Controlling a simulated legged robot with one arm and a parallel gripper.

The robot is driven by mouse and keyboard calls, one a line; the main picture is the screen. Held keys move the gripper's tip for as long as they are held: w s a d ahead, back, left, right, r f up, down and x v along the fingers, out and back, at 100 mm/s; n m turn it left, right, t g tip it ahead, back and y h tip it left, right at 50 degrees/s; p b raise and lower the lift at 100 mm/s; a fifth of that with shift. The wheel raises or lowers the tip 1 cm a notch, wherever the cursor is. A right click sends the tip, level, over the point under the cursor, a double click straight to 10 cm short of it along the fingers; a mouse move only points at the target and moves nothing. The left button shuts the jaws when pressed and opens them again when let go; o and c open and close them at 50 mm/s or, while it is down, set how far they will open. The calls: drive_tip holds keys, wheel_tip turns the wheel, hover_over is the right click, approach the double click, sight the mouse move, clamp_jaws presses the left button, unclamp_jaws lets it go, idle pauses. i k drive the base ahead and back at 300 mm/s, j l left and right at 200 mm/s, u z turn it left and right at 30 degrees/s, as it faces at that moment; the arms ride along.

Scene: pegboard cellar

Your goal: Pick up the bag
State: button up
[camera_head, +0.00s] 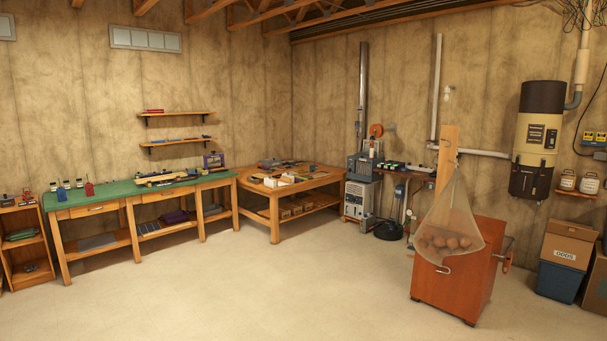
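The bag (449,222) is a sheer, tan, net-like sack with several brown round things in its bottom. It narrows to a point at the top, in front of an upright wooden board (447,150). Its lower part is in front of and over the top of a reddish-brown wooden cabinet (455,284), at the right of the head view. I cannot tell whether it hangs from the board or rests on the cabinet. My gripper is not in view.
Wide bare floor (250,290) lies before the cabinet. A green-topped workbench (130,190) and a wooden corner table (325,178) line the walls. Cardboard boxes (568,245) and a blue bin (558,282) stand right of the cabinet. A handle (505,262) sticks out from the cabinet's right side.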

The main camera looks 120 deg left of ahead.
sight(89, 188)
drive_tip(key=u, duration=5.3)
drive_tip(key=i, duration=5.6)
drive_tip(key=j+u, duration=0.05)
drive_tip(key=j, duration=0.25)
